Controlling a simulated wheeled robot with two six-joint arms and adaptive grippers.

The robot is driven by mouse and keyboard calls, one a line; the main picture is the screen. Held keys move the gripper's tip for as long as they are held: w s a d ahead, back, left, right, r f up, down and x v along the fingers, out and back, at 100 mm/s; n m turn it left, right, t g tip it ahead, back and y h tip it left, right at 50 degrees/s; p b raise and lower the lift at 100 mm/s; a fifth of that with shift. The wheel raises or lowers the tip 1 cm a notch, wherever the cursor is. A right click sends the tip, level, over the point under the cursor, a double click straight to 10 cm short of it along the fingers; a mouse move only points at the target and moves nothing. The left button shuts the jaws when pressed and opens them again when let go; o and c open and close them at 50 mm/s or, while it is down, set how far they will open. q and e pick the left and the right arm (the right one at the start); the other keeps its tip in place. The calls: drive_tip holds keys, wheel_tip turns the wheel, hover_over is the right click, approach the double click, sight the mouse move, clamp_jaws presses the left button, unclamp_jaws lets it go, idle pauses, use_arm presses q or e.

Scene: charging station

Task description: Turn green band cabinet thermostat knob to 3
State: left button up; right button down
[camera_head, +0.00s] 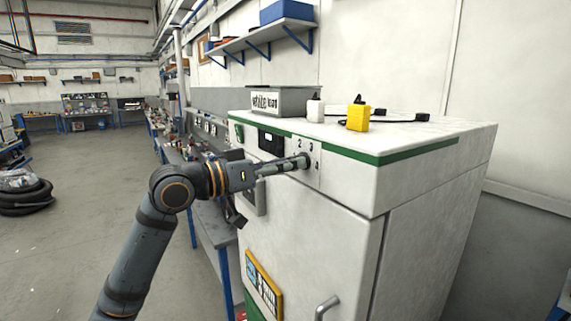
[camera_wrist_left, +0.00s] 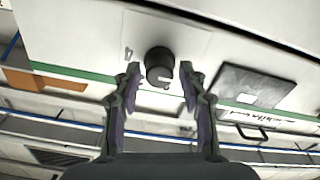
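The white cabinet (camera_head: 345,185) has a green band (camera_head: 375,157) along its top edge. Its thermostat knob (camera_head: 305,160) is a small dark dial on the front panel, with printed numbers 2, 3 and 4 visible around it. In the left wrist view the black round knob (camera_wrist_left: 159,62) lies between my fingertips, with a light mark on its face. My left gripper (camera_head: 300,162) reaches the panel from the left; in the wrist view its fingers (camera_wrist_left: 160,76) are spread either side of the knob, with small gaps showing. The knob's exact pointer direction is unclear. My right gripper is out of view.
On the cabinet top stand a grey labelled bin (camera_head: 283,102), a white block (camera_head: 316,110) and a yellow block (camera_head: 357,116) beside a black cable. A dark display (camera_head: 271,142) is left of the knob. A door handle (camera_head: 327,306) juts out below. Open floor lies left.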

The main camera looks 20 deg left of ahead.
use_arm(q)
clamp_jaws()
drive_tip(key=shift+m, duration=0.3)
drive_tip(key=m+b, duration=0.2)
drive_tip(key=m, duration=2.1)
idle(0.6)
drive_tip(key=shift+o, duration=2)
unclamp_jaws()
drive_tip(key=shift+d, duration=0.1)
